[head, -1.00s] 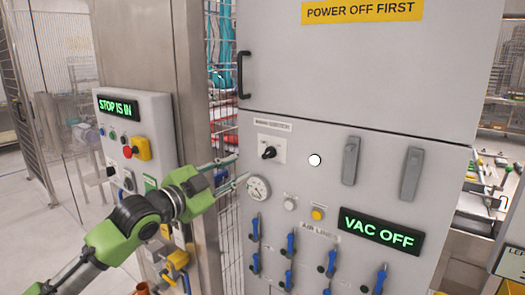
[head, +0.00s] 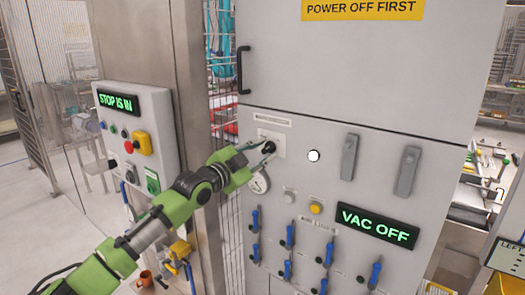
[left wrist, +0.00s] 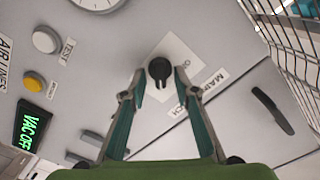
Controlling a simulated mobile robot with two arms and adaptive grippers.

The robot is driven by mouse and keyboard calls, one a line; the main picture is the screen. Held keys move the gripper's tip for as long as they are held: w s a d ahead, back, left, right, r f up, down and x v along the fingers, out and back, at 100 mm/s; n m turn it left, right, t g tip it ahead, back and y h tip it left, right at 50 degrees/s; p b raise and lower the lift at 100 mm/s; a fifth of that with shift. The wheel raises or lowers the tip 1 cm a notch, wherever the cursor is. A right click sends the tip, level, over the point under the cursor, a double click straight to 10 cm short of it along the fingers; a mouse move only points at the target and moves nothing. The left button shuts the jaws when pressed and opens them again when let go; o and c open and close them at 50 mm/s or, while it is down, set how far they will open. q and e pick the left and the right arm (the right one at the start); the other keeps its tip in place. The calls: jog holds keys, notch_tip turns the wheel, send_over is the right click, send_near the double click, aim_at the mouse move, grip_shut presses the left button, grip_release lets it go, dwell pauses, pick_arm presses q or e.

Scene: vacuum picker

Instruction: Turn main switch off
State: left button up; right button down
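The main switch is a black rotary knob (left wrist: 160,69) on a white plate on the grey cabinet front. In the left wrist view its handle points down in the picture. In the head view the switch (head: 268,147) is partly covered by my left gripper (head: 267,153). My left gripper is open, and in the left wrist view its fingertips (left wrist: 160,84) stand on either side of the knob with gaps visible. I cannot tell how deep the tips reach around it. My right gripper is not in view.
A round gauge (head: 260,183), a white button (head: 289,198) and a yellow button (head: 315,208) sit below the switch. A green "VAC OFF" display (head: 376,226) is to the right. Several blue valve levers are lower. A "STOP IS IN" box (head: 137,130) stands left.

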pick_arm(q)
grip_shut()
jog(key=shift+n, duration=0.4)
jog(key=n, duration=0.2)
jog(key=shift+n, duration=0.4)
jog(key=n, duration=0.4)
jog(key=shift+n, duration=0.3)
jog(key=n+p, duration=0.1)
jog(key=n, duration=0.3)
jog(key=shift+w+n, duration=0.1)
jog(key=shift+n, duration=0.2)
jog(key=n+p, duration=0.2)
jog(key=n, duration=0.3)
jog(key=shift+a, duration=0.15)
